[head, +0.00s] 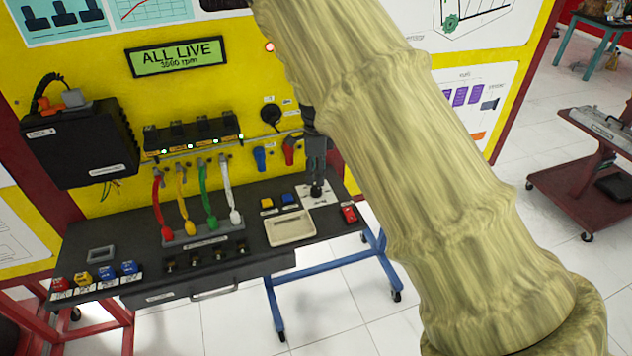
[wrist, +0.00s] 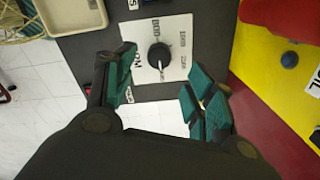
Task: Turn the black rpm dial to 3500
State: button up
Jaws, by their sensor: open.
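The black rpm dial (wrist: 159,55) is a round knob on a white square plate (wrist: 172,32) with printed numbers around it. A light pointer mark shows on the knob; the numbers are too blurred to read surely. In the head view, the dial (head: 316,188) sits at the right part of the dark bench top. My gripper (wrist: 160,88) is open, its two green-padded fingers spread on either side below the knob in the wrist view, with nothing between them. In the head view my gripper (head: 316,160) hangs just over the dial. The green display (head: 177,56) reads ALL LIVE, with a small, blurred rpm figure.
A cream tray (head: 291,229) lies left of the dial and a red switch (head: 349,214) right of it. Yellow (head: 266,203) and blue (head: 288,198) buttons are nearby. Coloured cables (head: 207,205) stand farther left. The yellow panel rises close behind the bench.

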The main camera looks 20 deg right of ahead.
aim_at(316, 188)
notch_tip(316, 188, up, 6)
jog(key=shift+f, duration=0.15)
dwell(0.6)
